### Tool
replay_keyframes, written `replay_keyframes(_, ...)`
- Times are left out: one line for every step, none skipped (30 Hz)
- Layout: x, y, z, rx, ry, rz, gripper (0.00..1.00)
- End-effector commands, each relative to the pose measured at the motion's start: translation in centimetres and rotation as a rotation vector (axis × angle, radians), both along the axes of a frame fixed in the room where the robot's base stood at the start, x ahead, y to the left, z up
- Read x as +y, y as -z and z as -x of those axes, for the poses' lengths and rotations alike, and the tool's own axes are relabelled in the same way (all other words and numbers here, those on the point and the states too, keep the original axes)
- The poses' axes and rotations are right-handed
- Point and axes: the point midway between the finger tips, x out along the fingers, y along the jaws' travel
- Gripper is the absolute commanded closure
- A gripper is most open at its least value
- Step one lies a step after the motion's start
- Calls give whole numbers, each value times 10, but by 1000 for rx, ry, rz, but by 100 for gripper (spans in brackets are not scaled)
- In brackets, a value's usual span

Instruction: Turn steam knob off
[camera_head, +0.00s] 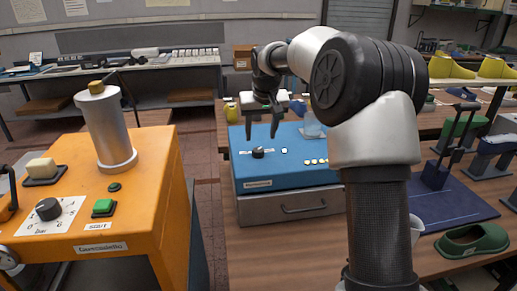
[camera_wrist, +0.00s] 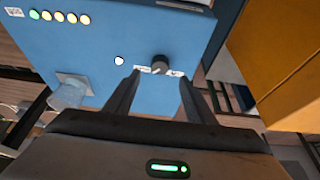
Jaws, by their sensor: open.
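A small black knob (camera_head: 258,152) sits on the sloped top of a blue machine (camera_head: 300,180), with a white marking strip beside it. The knob also shows in the wrist view (camera_wrist: 160,63), with white labels on either side of its base. My gripper (camera_head: 261,136) is open and empty, fingers pointing down just above the knob. In the wrist view the two fingertips (camera_wrist: 159,78) are spread, and the knob appears between and slightly beyond them. I cannot tell whether a finger touches it. The machine's label is too small to read.
A white button (camera_wrist: 119,61) and several lit yellow and green buttons (camera_wrist: 60,17) share the blue top, near a translucent cup (camera_wrist: 68,92). An orange machine (camera_head: 150,190) with its own black dial (camera_head: 48,208) stands left. Shoe lasts and stands crowd the right of the bench.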

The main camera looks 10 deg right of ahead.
Motion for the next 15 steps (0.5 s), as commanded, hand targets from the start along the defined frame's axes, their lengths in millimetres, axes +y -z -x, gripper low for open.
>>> replay_keyframes(0,12,-4,4,0,-1,50)
replay_keyframes(0,18,-7,4,0,-1,50)
replay_keyframes(0,26,-10,4,-1,-2,50)
replay_keyframes(0,32,-12,3,-1,-1,50)
replay_keyframes(0,37,-15,3,-1,-1,50)
replay_keyframes(0,44,-18,3,-1,-1,50)
replay_keyframes(0,48,-20,1,-1,-1,50)
replay_keyframes(0,53,-21,2,0,-1,50)
replay_keyframes(0,58,-24,2,0,-1,50)
replay_keyframes(0,61,-25,1,0,-1,50)
replay_keyframes(0,65,-27,1,0,-1,50)
replay_keyframes(0,68,-28,1,0,0,50)
replay_keyframes(0,71,-29,0,-1,0,50)
replay_keyframes(0,72,-30,0,-1,0,50)
replay_keyframes(0,74,-31,0,-1,0,50)
